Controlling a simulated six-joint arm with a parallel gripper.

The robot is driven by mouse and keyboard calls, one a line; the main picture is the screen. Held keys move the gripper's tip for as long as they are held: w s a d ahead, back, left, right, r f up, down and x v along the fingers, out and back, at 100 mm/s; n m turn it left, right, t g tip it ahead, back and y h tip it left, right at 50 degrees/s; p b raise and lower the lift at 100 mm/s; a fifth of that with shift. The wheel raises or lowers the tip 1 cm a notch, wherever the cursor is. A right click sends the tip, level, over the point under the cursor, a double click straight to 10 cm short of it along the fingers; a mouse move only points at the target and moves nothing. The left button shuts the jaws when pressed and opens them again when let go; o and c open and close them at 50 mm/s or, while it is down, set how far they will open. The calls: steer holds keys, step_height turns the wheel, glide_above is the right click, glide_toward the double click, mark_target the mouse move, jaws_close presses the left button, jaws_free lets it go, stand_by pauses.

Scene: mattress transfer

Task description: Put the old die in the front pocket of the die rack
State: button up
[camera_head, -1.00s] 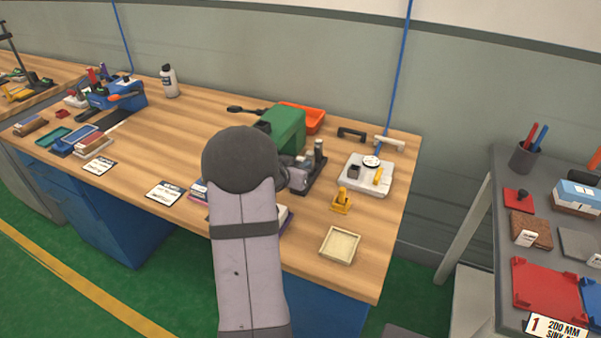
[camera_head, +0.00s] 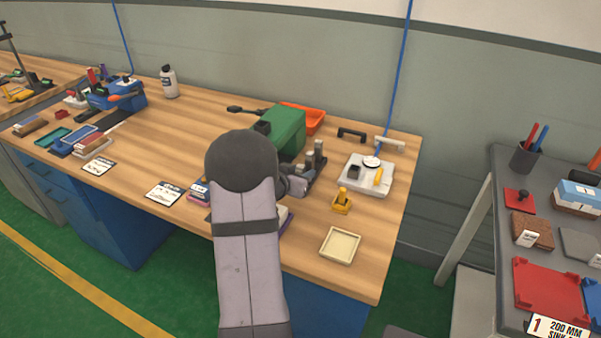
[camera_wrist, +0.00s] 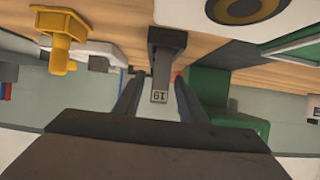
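A narrow grey block, likely the die, has an end face marked with digits like 19 (camera_wrist: 160,97) in the wrist view. It lies between the two fingers of my gripper (camera_wrist: 160,78). The fingers stand apart, with a thin gap visible on each side; contact at the tips is hard to judge. A dark upright part (camera_wrist: 165,42) adjoins the block. In the head view, grey metal blocks (camera_head: 320,147) stand on a dark base beside the green machine (camera_head: 288,130), probably the die rack. My gripper (camera_head: 300,185) is just in front, partly hidden by my arm. The front pocket cannot be made out.
A yellow stand (camera_head: 342,201) and a cream tray (camera_head: 340,245) sit to the right. A pale plate (camera_head: 362,182) with small items lies behind them. An orange bin (camera_head: 305,115) is behind the machine. Bare wood (camera_head: 150,135) lies left of my arm.

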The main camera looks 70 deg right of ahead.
steer(key=shift+r, duration=0.1)
steer(key=shift+r, duration=0.2)
steer(key=v, duration=1.2)
steer(key=shift+p, duration=0.4)
steer(key=shift+f, duration=0.2)
